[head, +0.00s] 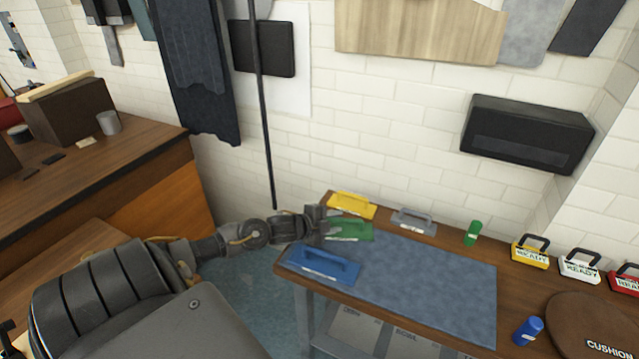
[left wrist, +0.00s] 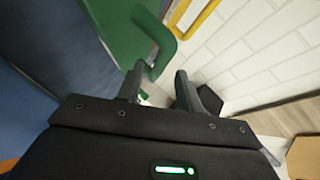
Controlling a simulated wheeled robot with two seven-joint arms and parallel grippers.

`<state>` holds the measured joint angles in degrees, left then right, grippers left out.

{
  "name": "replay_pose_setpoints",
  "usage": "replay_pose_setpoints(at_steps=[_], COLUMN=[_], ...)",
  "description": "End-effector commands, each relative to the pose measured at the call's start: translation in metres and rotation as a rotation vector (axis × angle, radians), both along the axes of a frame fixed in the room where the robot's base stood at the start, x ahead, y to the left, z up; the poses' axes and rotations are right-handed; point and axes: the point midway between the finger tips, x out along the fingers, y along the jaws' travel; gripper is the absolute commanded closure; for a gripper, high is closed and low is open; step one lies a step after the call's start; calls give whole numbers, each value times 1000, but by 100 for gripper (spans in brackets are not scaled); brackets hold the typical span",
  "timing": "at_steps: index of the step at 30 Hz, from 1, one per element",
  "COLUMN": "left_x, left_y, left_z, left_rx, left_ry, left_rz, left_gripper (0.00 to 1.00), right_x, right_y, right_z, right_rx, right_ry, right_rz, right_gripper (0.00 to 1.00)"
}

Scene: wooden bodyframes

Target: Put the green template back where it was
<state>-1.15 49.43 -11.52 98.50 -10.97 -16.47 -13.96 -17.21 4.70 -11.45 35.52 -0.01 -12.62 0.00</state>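The green template (head: 349,230), a flat plate with a raised handle, lies at the left back edge of the blue-grey mat on the workbench. It sits between the yellow template (head: 352,205) and the blue template (head: 324,264). My left gripper (head: 326,224) is at its left end. In the left wrist view the green template (left wrist: 122,30) is close ahead. The fingers of my left gripper (left wrist: 160,72) are apart, with the handle's end near the left fingertip. I cannot tell whether they touch. My right gripper is not in view.
A grey template (head: 414,221) and a green bottle (head: 472,233) stand along the back of the bench. READY signs (head: 530,252), a blue bottle (head: 528,331) and a round cushion (head: 590,325) are at the right. The middle of the mat (head: 430,285) is clear.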

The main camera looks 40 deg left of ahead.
Motion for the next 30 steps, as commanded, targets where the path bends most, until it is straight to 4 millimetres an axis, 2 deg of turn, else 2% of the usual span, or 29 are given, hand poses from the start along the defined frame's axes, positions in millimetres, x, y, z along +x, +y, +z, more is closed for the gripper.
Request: replay_pose_setpoints(at_steps=[1, 6, 12, 18, 30], left_x=[-12, -42, -65, -74, -74], left_y=[2, 6, 10, 11, 11], left_z=[2, 15, 26, 32, 33], left_rx=[4, 3, 1, 0, 0], left_ry=[4, 4, 3, 0, 0], left_rz=[-3, -2, 0, 0, 0], left_gripper=[64, 64, 64, 64, 64], right_x=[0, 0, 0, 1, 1], right_y=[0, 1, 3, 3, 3], right_z=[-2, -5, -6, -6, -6], right_rx=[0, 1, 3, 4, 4], right_ry=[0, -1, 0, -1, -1], right_rz=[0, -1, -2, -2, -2], right_gripper=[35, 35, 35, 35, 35])
